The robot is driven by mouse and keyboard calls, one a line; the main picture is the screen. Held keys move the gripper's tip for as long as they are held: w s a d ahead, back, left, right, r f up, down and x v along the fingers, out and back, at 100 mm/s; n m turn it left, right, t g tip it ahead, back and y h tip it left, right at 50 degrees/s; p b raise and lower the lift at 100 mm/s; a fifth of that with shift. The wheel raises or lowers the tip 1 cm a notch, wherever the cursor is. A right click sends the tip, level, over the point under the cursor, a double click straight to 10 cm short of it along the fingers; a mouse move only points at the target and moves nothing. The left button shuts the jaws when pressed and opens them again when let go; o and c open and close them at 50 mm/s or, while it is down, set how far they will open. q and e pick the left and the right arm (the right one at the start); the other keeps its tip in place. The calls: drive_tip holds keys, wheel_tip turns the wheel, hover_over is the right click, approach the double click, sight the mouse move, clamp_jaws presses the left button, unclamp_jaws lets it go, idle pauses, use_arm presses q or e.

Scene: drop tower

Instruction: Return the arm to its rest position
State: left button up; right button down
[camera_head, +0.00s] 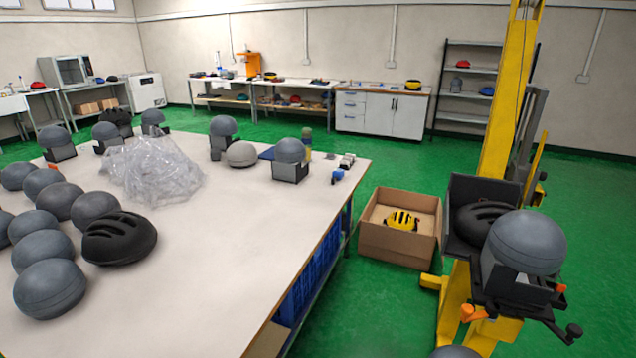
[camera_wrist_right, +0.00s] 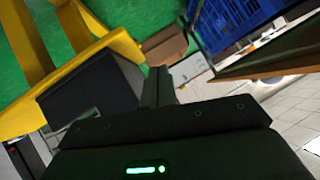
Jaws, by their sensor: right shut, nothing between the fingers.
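My right gripper (camera_wrist_right: 159,74) shows in the right wrist view, shut with nothing between its fingers. Its dark fingers point away from the wrist, apart from the yellow frame (camera_wrist_right: 75,85) and the dark box (camera_wrist_right: 92,92) to their left. In the head view neither gripper nor arm can be seen. The yellow drop tower (camera_head: 508,90) stands at the right. A grey headform (camera_head: 527,241) sits on its dark carriage, with a black helmet (camera_head: 484,222) in a dark holder just behind.
The white table (camera_head: 215,265) holds several grey headforms, a black helmet (camera_head: 119,238) and clear plastic wrap (camera_head: 152,170). A cardboard box (camera_head: 397,254) with a yellow helmet (camera_head: 402,221) stands on the green floor between table and tower. Blue crates (camera_head: 312,275) sit under the table.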

drive_tip(key=s+a+f+n+g+y, duration=0.15)
drive_tip(key=s+f+n+g, duration=0.45)
drive_tip(key=s+f, duration=1.4)
drive_tip(key=s+d+f+n+g, duration=0.1)
drive_tip(key=s+d+f+g, duration=0.1)
drive_tip(key=s, duration=0.8)
drive_tip(key=s+d+f+n+g, duration=0.1)
drive_tip(key=s+d+f+g, duration=0.1)
drive_tip(key=s, duration=0.8)
drive_tip(key=shift+s+d+f, duration=0.25)
drive_tip(key=shift+s+d, duration=0.1)
drive_tip(key=shift+d, duration=0.15)
drive_tip(key=shift+h, duration=0.25)
